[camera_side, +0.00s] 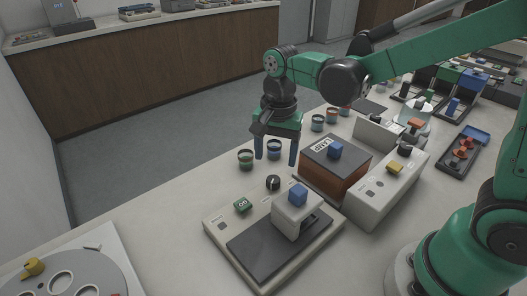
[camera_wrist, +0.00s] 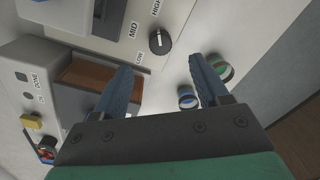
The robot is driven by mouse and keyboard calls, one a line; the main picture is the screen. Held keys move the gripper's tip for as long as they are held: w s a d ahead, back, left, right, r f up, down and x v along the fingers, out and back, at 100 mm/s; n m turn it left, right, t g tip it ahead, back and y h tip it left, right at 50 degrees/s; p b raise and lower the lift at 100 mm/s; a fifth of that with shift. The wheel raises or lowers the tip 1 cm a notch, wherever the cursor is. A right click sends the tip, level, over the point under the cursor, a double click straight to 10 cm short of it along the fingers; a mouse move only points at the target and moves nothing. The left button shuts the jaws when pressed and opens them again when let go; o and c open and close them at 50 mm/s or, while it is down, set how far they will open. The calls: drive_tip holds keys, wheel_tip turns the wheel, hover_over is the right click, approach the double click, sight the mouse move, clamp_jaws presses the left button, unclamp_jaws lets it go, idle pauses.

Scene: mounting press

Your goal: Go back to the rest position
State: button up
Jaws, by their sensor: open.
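My gripper (camera_side: 276,158) hangs from the green arm above the bench, its blue fingers pointing down. In the wrist view the two blue fingers (camera_wrist: 160,85) are spread apart with nothing between them. In the side view the gripper is behind the grey press base (camera_side: 222,235) and its black knob (camera_side: 273,182), near two small cups. The knob also shows in the wrist view (camera_wrist: 160,41), ahead of the fingers, beside the marks LOW, MID and HIGH.
A brown box with a dark lid (camera_side: 315,155) and a white unit with a yellow button (camera_side: 394,168) stand right of the gripper. A green-rimmed cup (camera_side: 245,159) and a blue cup (camera_side: 274,150) stand close by. A round-holed plate (camera_side: 75,270) lies front left.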

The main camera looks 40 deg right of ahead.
drive_tip(key=s+d+r+n+t, duration=0.3)
drive_tip(key=s+r+n+t, duration=0.2)
drive_tip(key=n, duration=0.6)
drive_tip(key=shift+s+d+n+t, duration=0.3)
drive_tip(key=shift+s+d+t, duration=0.15)
drive_tip(key=shift+t, duration=0.55)
